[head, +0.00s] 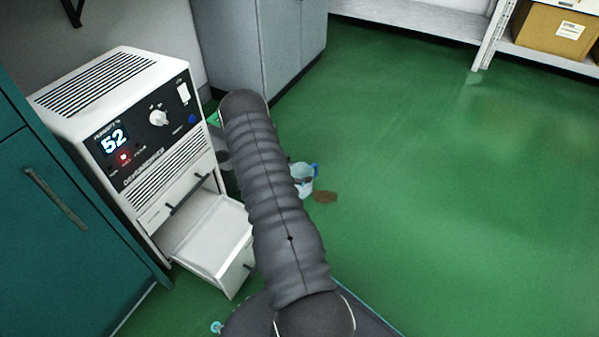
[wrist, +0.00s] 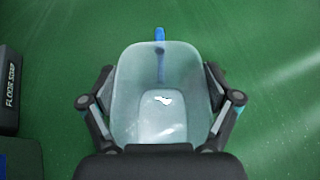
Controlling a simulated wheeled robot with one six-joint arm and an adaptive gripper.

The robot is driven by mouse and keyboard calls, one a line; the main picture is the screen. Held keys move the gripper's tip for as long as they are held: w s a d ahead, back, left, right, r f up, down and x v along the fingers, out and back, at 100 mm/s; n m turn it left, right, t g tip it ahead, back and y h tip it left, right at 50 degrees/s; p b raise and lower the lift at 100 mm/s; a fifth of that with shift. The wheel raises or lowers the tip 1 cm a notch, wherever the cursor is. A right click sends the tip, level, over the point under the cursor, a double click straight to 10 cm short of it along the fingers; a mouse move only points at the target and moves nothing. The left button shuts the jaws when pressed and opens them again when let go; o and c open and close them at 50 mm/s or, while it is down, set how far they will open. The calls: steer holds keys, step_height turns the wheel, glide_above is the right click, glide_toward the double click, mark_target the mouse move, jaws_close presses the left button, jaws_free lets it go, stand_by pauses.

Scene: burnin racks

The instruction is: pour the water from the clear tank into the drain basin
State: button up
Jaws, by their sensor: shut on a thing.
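The clear tank (wrist: 150,80) fills the middle of the wrist view, with a blue handle (wrist: 160,52) at its far end. My gripper (wrist: 160,112) has its two fingers on either side of the tank and is shut on it. The tank (head: 301,184) also shows in the head view, just right of my arm, over the green floor. A pale, shiny patch lies inside it; I cannot tell the water level. My arm hides most of the gripper in the head view. I cannot make out the drain basin for certain.
A white machine (head: 125,125) reading 52 stands at the left, its lower drawer (head: 215,240) pulled open. A dark box (wrist: 8,90) lettered "FLOOR" is at the left of the wrist view. Open floor lies right.

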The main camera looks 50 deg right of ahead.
steer(key=shift+f, duration=0.3)
steer(key=o, duration=1.5)
steer(key=shift+c, duration=0.2)
